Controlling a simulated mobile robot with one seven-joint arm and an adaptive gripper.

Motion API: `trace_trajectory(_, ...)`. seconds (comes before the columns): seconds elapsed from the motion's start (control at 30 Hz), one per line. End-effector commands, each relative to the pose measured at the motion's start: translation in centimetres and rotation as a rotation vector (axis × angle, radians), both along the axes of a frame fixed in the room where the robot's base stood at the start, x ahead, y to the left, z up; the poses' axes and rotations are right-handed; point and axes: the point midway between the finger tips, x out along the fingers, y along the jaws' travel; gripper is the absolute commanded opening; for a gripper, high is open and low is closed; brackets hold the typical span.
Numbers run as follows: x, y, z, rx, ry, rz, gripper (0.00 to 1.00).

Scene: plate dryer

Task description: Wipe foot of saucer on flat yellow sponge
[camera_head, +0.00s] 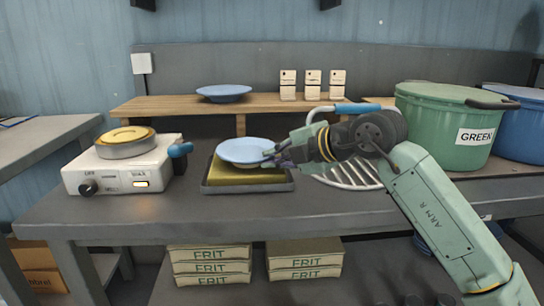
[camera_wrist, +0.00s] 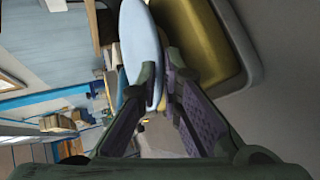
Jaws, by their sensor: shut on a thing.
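A light blue saucer (camera_head: 246,150) is held by its right edge in my gripper (camera_head: 270,157). It is right over the flat yellow sponge (camera_head: 240,176), which lies in a dark tray (camera_head: 247,188) on the bench. The saucer looks close to level. Whether its foot touches the sponge is hidden under the rim. In the wrist view the saucer (camera_wrist: 140,45) stands edge-on between the fingers (camera_wrist: 158,90), beside the yellow sponge (camera_wrist: 205,40).
A white heater box (camera_head: 125,165) with a round yellow-topped disc stands to the left. A blue plate (camera_head: 223,92) sits on the wooden shelf (camera_head: 170,104) behind. A wire rack (camera_head: 350,175) and green pot (camera_head: 445,125) are to the right. Bare bench lies in front.

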Motion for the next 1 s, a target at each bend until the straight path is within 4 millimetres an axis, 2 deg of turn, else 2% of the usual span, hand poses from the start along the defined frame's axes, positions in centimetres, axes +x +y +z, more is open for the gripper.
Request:
trace_trajectory(0.27,0.0,0.0,0.7,-0.001,-0.001,-0.002,0.00)
trace_trajectory(0.8,0.0,0.0,5.1,-0.001,-0.002,-0.001,0.00)
trace_trajectory(1.0,0.0,0.0,6.1,0.000,-0.001,-0.001,0.00)
